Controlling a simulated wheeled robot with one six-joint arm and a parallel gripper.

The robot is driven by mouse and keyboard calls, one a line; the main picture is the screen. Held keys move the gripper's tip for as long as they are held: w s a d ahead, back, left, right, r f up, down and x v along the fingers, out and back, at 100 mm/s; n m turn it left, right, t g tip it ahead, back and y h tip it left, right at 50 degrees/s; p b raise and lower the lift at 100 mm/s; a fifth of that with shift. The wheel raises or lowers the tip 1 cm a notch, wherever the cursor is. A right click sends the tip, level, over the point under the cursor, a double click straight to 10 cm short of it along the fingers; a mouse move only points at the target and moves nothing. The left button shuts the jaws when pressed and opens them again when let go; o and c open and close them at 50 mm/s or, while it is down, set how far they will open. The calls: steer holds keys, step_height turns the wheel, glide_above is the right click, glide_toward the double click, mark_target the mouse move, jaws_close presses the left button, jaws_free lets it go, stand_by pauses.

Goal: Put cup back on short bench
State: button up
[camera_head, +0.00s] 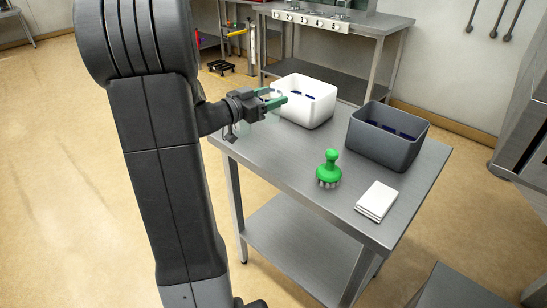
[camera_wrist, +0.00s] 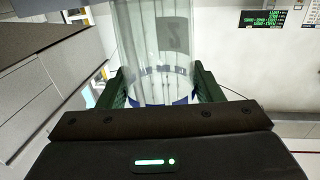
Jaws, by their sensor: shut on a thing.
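A clear cup (camera_wrist: 155,50) stands between the two green fingers of my gripper (camera_wrist: 152,88) in the wrist view, and the fingers are shut on it. In the head view my gripper (camera_head: 278,98) is above the back left part of a steel bench (camera_head: 285,165), in front of the white bin. The cup is very hard to make out there, and I cannot tell how far its base is from the bench top. I cannot tell from the pictures whether this is the short bench.
On the bench stand a white bin (camera_head: 304,112), a grey bin (camera_head: 376,150), a green brush (camera_head: 328,168) and a folded white cloth (camera_head: 376,201). The front left of the top is clear. Another steel table (camera_head: 360,22) stands behind.

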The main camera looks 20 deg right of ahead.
steer(key=shift+s+d+f, duration=0.25)
steer(key=shift+s+d, duration=0.1)
steer(key=shift+d, duration=0.05)
steer(key=shift+g, duration=0.3)
step_height(320, 180, down, 9)
steer(key=shift+f+b, duration=0.1)
steer(key=shift+b, duration=0.95)
steer(key=shift+f, duration=0.2)
steer(key=o, duration=1)
steer(key=shift+o, duration=0.2)
steer(key=shift+r, duration=0.15)
steer(key=shift+r, duration=0.1)
steer(key=s+a, duration=0.2)
steer(key=a, duration=0.9)
steer(key=shift+s+a, duration=0.2)
steer(key=shift+a, duration=0.2)
